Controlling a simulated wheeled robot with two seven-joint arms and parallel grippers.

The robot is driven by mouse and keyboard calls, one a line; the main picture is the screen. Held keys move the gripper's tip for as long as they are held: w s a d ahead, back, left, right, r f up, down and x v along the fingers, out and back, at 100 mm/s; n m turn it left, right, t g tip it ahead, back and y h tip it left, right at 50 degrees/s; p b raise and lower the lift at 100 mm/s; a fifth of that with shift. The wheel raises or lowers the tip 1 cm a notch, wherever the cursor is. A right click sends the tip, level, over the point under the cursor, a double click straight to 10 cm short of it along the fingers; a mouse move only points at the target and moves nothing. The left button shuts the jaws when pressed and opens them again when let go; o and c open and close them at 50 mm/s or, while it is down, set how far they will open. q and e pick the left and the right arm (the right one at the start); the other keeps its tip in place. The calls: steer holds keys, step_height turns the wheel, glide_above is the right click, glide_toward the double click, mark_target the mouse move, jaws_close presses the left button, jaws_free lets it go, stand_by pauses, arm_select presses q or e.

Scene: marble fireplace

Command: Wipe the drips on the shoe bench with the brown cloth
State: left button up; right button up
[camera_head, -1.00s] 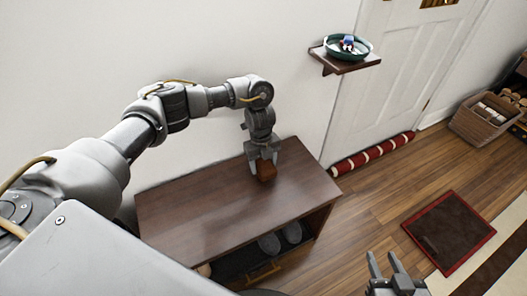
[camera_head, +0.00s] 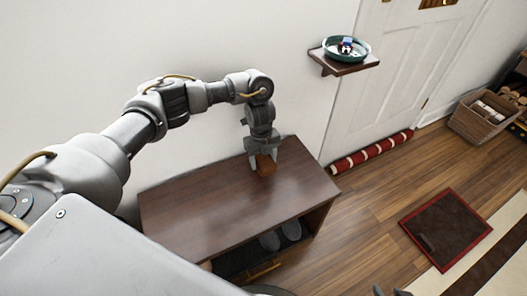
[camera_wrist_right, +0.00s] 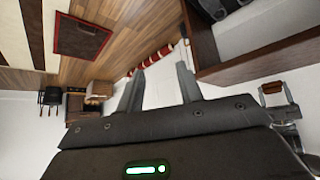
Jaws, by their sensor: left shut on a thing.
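The shoe bench (camera_head: 225,205) is dark brown wood and stands against the white wall, with grey shoes on its lower level. My left gripper (camera_head: 263,160) points down over the far right part of its top. I cannot make out distinct drips; the top shows only soft sheen. My right gripper (camera_wrist_right: 158,88) is open and empty in the right wrist view, and only its tips show at the bottom edge of the head view.
A wall shelf (camera_head: 345,68) with a green dish (camera_head: 347,48) is right of the bench. A red striped roll (camera_head: 370,153) lies along the door. A red-edged mat (camera_head: 446,228) and a basket (camera_head: 478,117) are on the floor. Bare floor lies between bench and mat.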

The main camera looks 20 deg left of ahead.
arm_select(q)
steer(key=shift+r+p, duration=0.35)
steer(key=shift+r, duration=0.1)
steer(key=shift+r+p, duration=1.15)
steer(key=shift+p, duration=0.05)
arm_select(e)
steer(key=s+d+f+m+g+h, duration=0.1)
steer(key=s+d+f+g, duration=0.2)
steer(key=s+f+g, duration=0.1)
steer(key=shift+s+d+f, duration=0.15)
steer(key=shift+s+f, duration=0.25)
steer(key=shift+f, duration=0.25)
arm_select(q)
steer(key=shift+r, duration=0.1)
